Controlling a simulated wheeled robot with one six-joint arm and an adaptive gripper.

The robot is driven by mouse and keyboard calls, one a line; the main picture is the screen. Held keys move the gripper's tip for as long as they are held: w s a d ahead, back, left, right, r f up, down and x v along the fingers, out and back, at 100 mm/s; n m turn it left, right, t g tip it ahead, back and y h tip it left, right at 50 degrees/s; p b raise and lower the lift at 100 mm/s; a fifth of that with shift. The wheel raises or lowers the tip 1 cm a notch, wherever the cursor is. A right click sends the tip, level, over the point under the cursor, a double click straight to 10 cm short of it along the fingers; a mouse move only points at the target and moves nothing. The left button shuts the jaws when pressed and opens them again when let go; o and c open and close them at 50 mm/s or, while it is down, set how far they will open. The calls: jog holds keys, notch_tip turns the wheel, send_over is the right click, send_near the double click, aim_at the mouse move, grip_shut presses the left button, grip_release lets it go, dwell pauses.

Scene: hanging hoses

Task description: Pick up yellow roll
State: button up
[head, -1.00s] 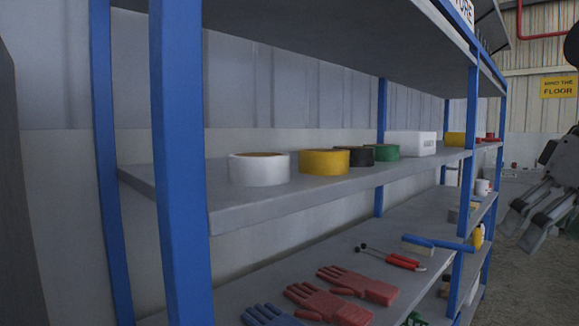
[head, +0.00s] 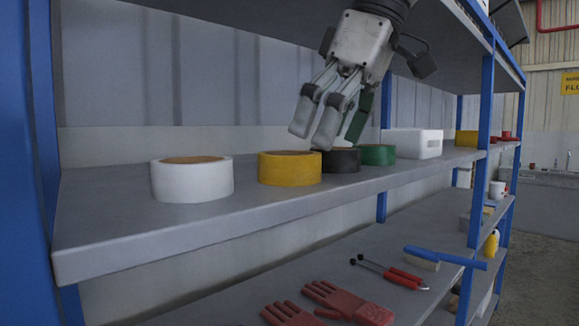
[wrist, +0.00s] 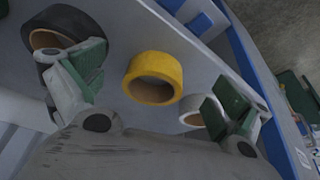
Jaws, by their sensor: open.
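The yellow roll (head: 290,168) lies flat on the upper grey shelf (head: 160,232), between a white roll (head: 192,180) and a black roll (head: 342,160). My gripper (head: 328,122) is open and empty, pointing down above and slightly right of the yellow roll in the head view. In the wrist view the yellow roll (wrist: 153,78) shows between my two spread fingers, apart from both. Part of the black roll (wrist: 68,32) is behind the left finger there, and the white roll (wrist: 196,110) is partly behind the right finger.
A green roll (head: 377,155) and a white box (head: 413,143) stand farther along the shelf. Another shelf board hangs above. Blue posts (head: 482,105) bound the rack. Red gloves (head: 345,303) and tools lie on the shelf below. The shelf's front strip is clear.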

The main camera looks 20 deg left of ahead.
aim_at(291, 153)
jog(key=a, duration=0.5)
jog(key=shift+w+f, duration=0.1)
jog(key=shift+w, duration=0.15)
jog(key=shift+x, duration=0.85)
jog(key=shift+f, duration=0.5)
jog(key=c, duration=1.1)
